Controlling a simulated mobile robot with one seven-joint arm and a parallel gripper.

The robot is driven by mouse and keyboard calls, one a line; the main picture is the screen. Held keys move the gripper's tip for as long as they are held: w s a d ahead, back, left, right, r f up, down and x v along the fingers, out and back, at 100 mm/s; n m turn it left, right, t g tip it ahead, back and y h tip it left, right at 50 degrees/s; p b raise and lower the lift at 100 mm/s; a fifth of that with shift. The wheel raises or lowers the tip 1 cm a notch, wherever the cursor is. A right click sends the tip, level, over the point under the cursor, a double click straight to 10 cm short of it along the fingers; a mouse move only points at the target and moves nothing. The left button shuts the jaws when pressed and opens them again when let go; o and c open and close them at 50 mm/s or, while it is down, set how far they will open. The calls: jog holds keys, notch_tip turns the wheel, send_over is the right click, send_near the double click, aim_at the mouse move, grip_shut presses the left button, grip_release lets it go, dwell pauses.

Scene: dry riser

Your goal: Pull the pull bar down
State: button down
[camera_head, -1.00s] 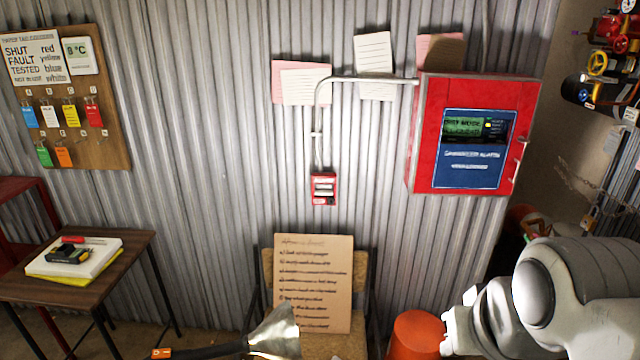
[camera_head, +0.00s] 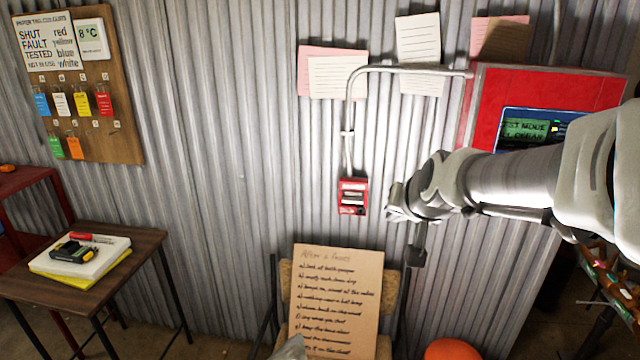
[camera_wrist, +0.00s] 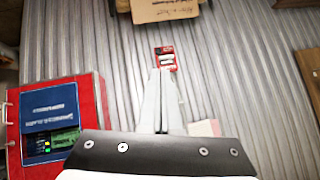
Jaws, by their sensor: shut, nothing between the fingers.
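The pull bar is a pale strip on the front of a small red box (camera_head: 352,197) on the corrugated wall, at the lower end of a grey conduit. My gripper (camera_head: 397,208) is just right of this box in the head view, with a visible gap in the picture. In the wrist view, which is turned upside down, the red box (camera_wrist: 164,60) lies just beyond the tips of my gripper (camera_wrist: 162,74). The fingers are together and hold nothing. Contact with the bar is not visible, and its exact position is too small to tell.
A red alarm panel (camera_head: 520,85) is at right, partly behind my arm. The conduit (camera_head: 410,69) joins it to the box. A chair with a cardboard notice (camera_head: 338,300) stands below. A small table (camera_head: 130,262) and tag board (camera_head: 118,130) are at left; the wall between is bare.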

jog(key=w+d+f+m+t+h+b, duration=0.1)
jog(key=w+f+b, duration=0.15)
jog(key=w, duration=0.35)
jog(key=w+d+f+m+t+h+b, duration=0.1)
jog(key=w+f, duration=0.3)
jog(key=w, duration=0.3)
jog(key=n+t+h+b, duration=0.3)
jog(key=t+b, duration=0.5)
jog(key=t, duration=0.2)
send_near(354, 192)
jog(key=s+r, duration=0.3)
jog(key=s, duration=0.1)
jog(key=x, duration=0.9)
jog(key=shift+w+a+b, duration=0.3)
jog(key=shift+w+b, duration=0.05)
jog(key=shift+b, duration=0.05)
jog(key=shift+w+f+n, duration=0.25)
jog(key=shift+f+n, duration=0.05)
jog(key=shift+f+b, duration=0.45)
jog(key=shift+f, duration=1.2)
jog(key=shift+s, duration=0.1)
